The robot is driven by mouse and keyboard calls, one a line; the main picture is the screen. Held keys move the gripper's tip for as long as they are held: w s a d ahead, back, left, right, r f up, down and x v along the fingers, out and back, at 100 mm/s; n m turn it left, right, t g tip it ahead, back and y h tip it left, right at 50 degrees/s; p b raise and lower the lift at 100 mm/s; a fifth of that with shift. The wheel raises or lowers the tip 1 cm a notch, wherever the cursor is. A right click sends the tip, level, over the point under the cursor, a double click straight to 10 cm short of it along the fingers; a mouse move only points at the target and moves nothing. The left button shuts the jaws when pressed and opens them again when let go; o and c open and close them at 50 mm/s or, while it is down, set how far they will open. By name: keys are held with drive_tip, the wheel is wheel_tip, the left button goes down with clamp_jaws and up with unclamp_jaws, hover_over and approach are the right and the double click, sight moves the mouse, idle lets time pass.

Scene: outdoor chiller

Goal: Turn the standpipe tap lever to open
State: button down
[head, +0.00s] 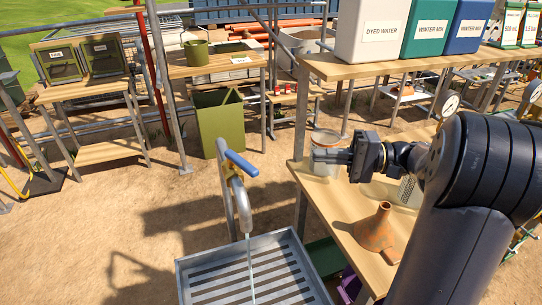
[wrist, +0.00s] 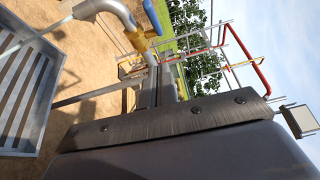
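The standpipe tap (head: 239,199) is a grey bent pipe with a brass valve body and a blue lever (head: 241,163). The lever slants down to the right in the head view. A thin stream of water (head: 251,262) runs from the spout into the sink below. My gripper (head: 316,156) is to the right of the lever, clear of it and pointing left. Its fingers look shut together with nothing between them. The wrist view shows the tap pipe (wrist: 104,8) and part of the blue lever (wrist: 153,18) at the top, beyond the fingers (wrist: 155,72).
The slatted grey sink (head: 262,268) is under the spout. A wooden bench (head: 340,205) on the right holds a glass jar (head: 325,139) behind my gripper and an orange funnel (head: 377,231). A green bin (head: 222,122) stands behind the tap. Bare ground lies left.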

sight(259, 172)
drive_tip(key=shift+n, duration=0.3)
drive_tip(key=a+p, duration=0.1)
drive_tip(key=a, duration=0.3)
drive_tip(key=a+p, duration=0.1)
drive_tip(key=a, duration=0.3)
drive_tip(key=a+p, duration=0.2)
drive_tip(key=a, duration=0.2)
drive_tip(key=shift+s, duration=0.4)
drive_tip(key=shift+s+a, duration=0.25)
drive_tip(key=shift+a, duration=0.15)
drive_tip(key=shift+f, duration=0.1)
drive_tip(key=s+m+t+b, duration=0.1)
drive_tip(key=b, duration=0.1)
drive_tip(key=s+a+m+t+b, duration=0.1)
drive_tip(key=t+b, duration=0.1)
drive_tip(key=a+m+t+h+b, duration=0.1)
drive_tip(key=shift+s+b, duration=0.4)
drive_tip(key=shift+d, duration=0.1)
